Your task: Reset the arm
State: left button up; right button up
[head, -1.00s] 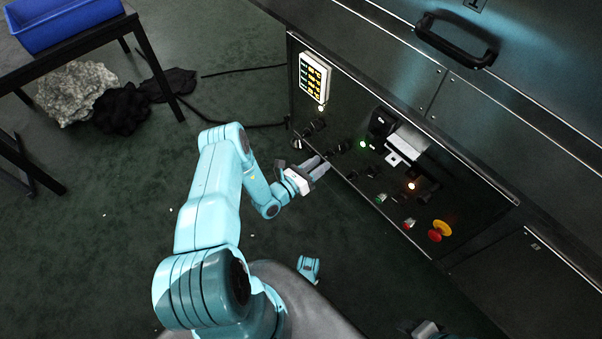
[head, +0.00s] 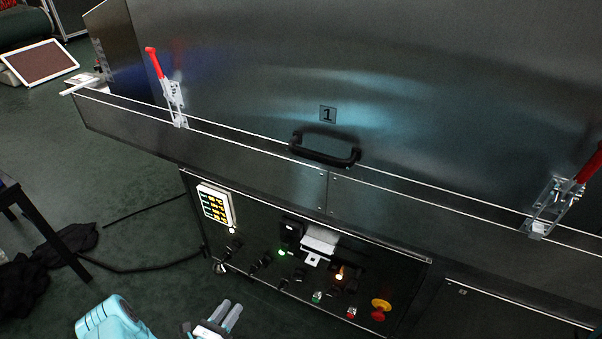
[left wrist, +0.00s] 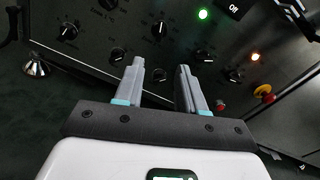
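My left gripper (head: 228,310) is at the bottom of the head view, in front of the dryer's control panel (head: 262,215). Its two fingers are apart with nothing between them. In the left wrist view the same gripper (left wrist: 160,70) points at the panel's black knobs (left wrist: 120,54), a green light (left wrist: 203,14) and a yellow and red button (left wrist: 264,93). I cannot tell how close the fingertips are to the knobs. Part of my blue left arm shows at the bottom left of the head view. My right gripper is out of view.
The dryer's steel door (head: 400,100) has a black handle (head: 325,150) and red-handled clamps at the left (head: 155,64) and right (head: 590,165). A black cable (head: 140,270) lies on the floor. Dark cloth (head: 70,240) lies by a table leg at left.

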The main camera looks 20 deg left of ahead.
pick_arm(q)
jog(key=s+d+r+m+g+h, duration=0.25)
jog(key=d+m+g+h, duration=0.85)
jog(key=d, duration=0.9)
jog(key=s+d+m+g+y, duration=0.2)
jog(key=s+d+m+g, duration=0.1)
jog(key=s+m+g, duration=0.3)
jog(key=s+d+m+g+y, duration=0.1)
jog(key=s+d+m+g, duration=0.1)
jog(key=s+m+g, duration=0.45)
notch_tip(320, 180, up, 31)
jog(key=w+m+t+y+p, duration=0.2)
jog(key=m+t+y+p, duration=0.3)
jog(key=m+p, duration=0.8)
jog(key=t+p, duration=0.1)
jog(key=p, duration=1.3)
jog(key=shift+w+m, duration=0.2)
jog(key=shift+m, duration=0.15)
